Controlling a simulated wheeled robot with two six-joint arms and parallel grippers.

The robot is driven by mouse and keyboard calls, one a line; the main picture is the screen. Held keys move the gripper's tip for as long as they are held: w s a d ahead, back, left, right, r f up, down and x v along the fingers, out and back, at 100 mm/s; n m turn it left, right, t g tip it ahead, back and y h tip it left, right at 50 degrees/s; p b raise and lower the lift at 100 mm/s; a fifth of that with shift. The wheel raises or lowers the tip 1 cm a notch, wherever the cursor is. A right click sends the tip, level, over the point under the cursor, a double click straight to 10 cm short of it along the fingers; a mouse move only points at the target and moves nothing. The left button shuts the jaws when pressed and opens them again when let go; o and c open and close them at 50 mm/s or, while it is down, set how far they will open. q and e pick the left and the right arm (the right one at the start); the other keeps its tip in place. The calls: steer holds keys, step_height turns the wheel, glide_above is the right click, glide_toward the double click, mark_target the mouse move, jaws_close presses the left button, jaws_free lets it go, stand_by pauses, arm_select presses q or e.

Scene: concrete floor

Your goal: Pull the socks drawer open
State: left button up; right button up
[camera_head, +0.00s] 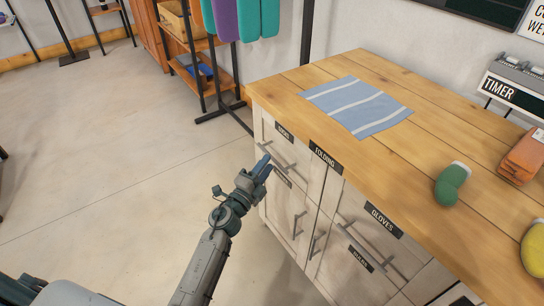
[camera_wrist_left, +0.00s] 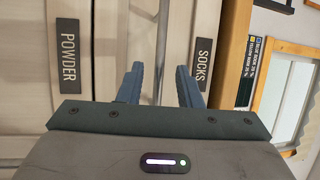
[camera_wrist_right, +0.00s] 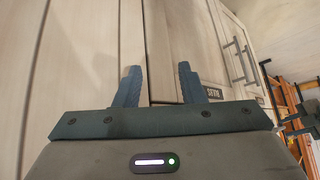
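The socks drawer is the upper left drawer of the light wood cabinet, with its SOCKS label (camera_head: 283,131) at the top. It looks shut. Its bar handle (camera_head: 286,163) is partly hidden by my left gripper (camera_head: 263,166), which is right at it. In the left wrist view, the two fingers of my left gripper (camera_wrist_left: 160,84) are apart, with the handle bar (camera_wrist_left: 163,45) between them. The SOCKS label (camera_wrist_left: 204,65) is just right of the fingers. My right gripper (camera_wrist_right: 158,85) is open and empty, facing pale cabinet fronts; it is not in the head view.
A POWDER label (camera_wrist_left: 68,52) marks the front below. A shelf rack (camera_head: 201,70) stands behind left. The floor (camera_head: 110,160) left is clear.

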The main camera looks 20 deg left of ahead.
arm_select(q)
steer(key=shift+x, duration=2)
jaws_close()
